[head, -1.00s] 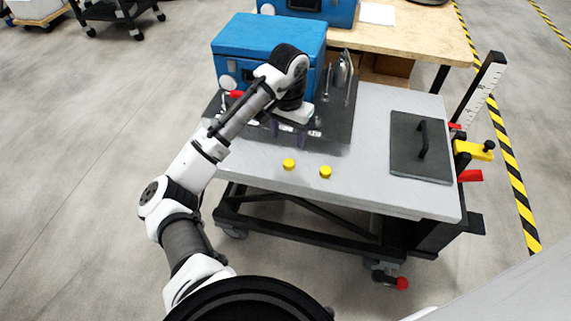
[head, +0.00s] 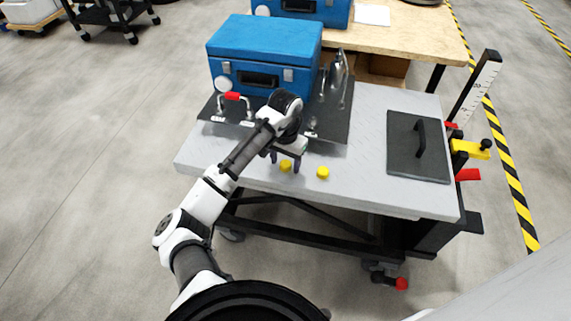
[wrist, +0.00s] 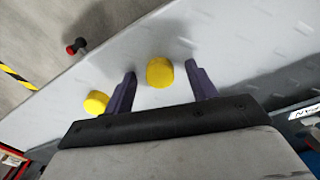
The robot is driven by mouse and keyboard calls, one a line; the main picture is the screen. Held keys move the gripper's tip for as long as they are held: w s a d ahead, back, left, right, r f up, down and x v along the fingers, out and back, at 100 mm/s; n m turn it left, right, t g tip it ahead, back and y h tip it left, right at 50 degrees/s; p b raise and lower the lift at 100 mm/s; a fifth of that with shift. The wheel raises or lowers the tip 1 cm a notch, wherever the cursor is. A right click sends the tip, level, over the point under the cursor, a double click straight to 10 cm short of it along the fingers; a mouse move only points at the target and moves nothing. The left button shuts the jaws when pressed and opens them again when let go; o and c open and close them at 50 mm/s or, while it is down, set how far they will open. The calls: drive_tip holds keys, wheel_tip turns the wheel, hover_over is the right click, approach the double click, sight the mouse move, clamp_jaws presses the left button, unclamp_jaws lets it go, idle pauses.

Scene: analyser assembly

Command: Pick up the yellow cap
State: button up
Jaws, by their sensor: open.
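Two yellow caps lie near the front edge of the grey cart top. The left cap (head: 286,165) is close to my gripper (head: 284,163) in the head view. The other cap (head: 323,172) lies to the right in the head view. In the wrist view it shows (wrist: 96,102) outside the left finger. My gripper is open and empty. Its exact height above the cart top is hard to tell.
A blue case (head: 262,52) stands on a dark plate (head: 335,122) with metal handles behind my gripper. A dark panel with a handle (head: 405,165) lies on the right of the cart top (head: 365,185). The surface between the caps and that panel is clear.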

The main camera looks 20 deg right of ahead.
drive_tip(key=c, duration=1)
drive_tip(key=shift+r, duration=0.15)
drive_tip(key=shift+c, duration=0.2)
